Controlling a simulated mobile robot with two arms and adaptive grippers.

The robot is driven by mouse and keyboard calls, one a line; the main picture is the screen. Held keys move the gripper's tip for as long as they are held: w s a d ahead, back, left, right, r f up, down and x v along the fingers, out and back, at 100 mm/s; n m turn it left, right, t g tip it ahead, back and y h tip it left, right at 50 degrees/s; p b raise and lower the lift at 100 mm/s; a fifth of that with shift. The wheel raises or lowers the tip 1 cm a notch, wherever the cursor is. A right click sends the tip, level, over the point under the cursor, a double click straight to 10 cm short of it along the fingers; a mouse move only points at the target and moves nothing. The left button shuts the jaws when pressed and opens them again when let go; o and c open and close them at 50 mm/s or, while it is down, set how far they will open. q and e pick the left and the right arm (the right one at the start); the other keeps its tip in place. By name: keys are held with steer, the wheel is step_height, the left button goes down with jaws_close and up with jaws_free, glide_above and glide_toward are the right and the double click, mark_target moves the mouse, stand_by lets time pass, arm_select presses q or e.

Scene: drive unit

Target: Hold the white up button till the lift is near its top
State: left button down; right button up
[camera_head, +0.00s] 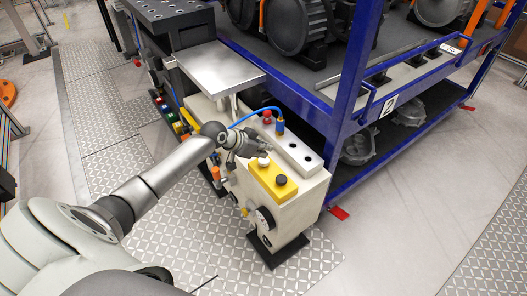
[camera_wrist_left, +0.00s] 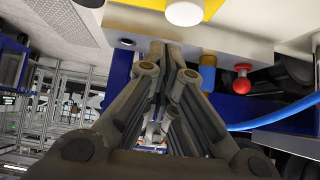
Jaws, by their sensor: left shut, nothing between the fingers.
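A white button (camera_head: 263,161) and a black button (camera_head: 281,180) sit on a yellow panel (camera_head: 265,173) on top of a cream control box (camera_head: 300,203). My left gripper (camera_head: 262,150) is shut and empty, close beside the white button at the panel's far end. In the left wrist view, the white button (camera_wrist_left: 185,12) is at the top edge, ahead and slightly right of the fingertips (camera_wrist_left: 166,46). I cannot tell whether they touch it. A flat silver plate (camera_head: 220,68) on a short post, perhaps the lift, stands behind the box. My right gripper is not in view.
A blue cable (camera_head: 252,113), a red knob (camera_head: 267,117) and a grey two-hole block (camera_head: 299,155) are close to the gripper. A blue rack (camera_head: 345,95) with dark motors stands to the right. The floor at front right is clear.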

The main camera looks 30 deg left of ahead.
arm_select(q)
steer(key=v, duration=0.8)
steer(key=shift+r, duration=0.3)
steer(key=shift+a, duration=0.1)
steer(key=s+a+f+n+g+y, duration=0.15)
steer(key=s+f, duration=0.25)
steer(key=f, duration=0.8)
steer(key=s+a+f+n+g+y, duration=0.1)
steer(key=s+a+f+n+y, duration=0.2)
steer(key=f, duration=0.9)
steer(key=s+d+f, duration=0.2)
steer(key=s+f, duration=0.8)
steer(key=s+d+f+g, duration=0.1)
steer(key=s+d+f, duration=0.4)
steer(key=s, duration=0.5)
steer(key=s+d+f+m+g, duration=0.1)
steer(key=s+d+f, duration=0.4)
steer(key=s, duration=0.5)
steer(key=s+d+f+m+g+h, duration=0.1)
steer(key=s+d+f+g, duration=0.2)
steer(key=s, duration=0.7)
steer(key=d+f+p, duration=0.1)
steer(key=d+f, duration=0.1)
steer(key=d, duration=0.1)
steer(key=shift+d, duration=0.35)
steer(key=shift+s+f+m, duration=0.1)
steer(key=shift+m, duration=0.15)
